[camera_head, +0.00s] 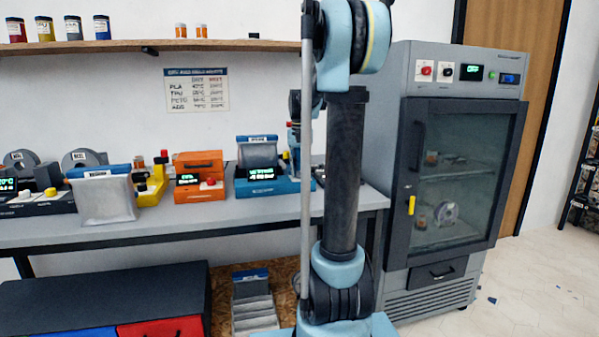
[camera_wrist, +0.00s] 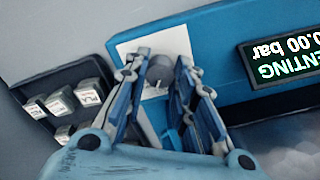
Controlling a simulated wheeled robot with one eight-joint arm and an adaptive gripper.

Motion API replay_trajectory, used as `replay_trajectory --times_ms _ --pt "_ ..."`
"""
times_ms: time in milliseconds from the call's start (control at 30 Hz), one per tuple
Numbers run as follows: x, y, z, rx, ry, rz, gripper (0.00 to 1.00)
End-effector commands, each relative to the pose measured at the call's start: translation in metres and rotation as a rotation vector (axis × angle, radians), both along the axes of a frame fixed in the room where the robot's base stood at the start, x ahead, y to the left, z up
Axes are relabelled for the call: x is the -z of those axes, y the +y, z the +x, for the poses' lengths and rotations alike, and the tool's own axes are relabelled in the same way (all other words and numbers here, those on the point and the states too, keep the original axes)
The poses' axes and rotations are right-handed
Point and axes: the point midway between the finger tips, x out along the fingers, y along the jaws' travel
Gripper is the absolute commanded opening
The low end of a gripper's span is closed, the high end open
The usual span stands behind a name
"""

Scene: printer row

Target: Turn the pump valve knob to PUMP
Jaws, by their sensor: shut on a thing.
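The pump valve knob (camera_wrist: 159,68) is a small grey knob on a white plate (camera_wrist: 170,42) on the blue pump unit (camera_wrist: 215,25). My gripper (camera_wrist: 160,70) has its two fingers on either side of the knob, shut on it. The fingers hide part of the knob and plate, so I cannot read its markings. The unit's display (camera_wrist: 283,58), upside down in the wrist view, shows green text, "...ENTING" and "0.00 bar", its start cut off. In the head view the blue unit (camera_head: 262,188) stands on the bench; my arm hides the knob there.
A dark tray (camera_wrist: 65,92) of small labelled blocks lies beside the unit. On the bench (camera_head: 260,212), an orange device (camera_head: 199,190) and a bagged spool (camera_head: 105,205) stand to the left. A grey cabinet (camera_head: 450,250) with a glass door stands to the right.

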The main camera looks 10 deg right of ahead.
Motion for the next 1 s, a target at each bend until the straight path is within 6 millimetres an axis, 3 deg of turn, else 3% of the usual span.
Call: replay_trajectory --times_ms 1000 --pt "-0.0006 0.0003 0.0016 -0.958 -0.003 0.001 0.00"
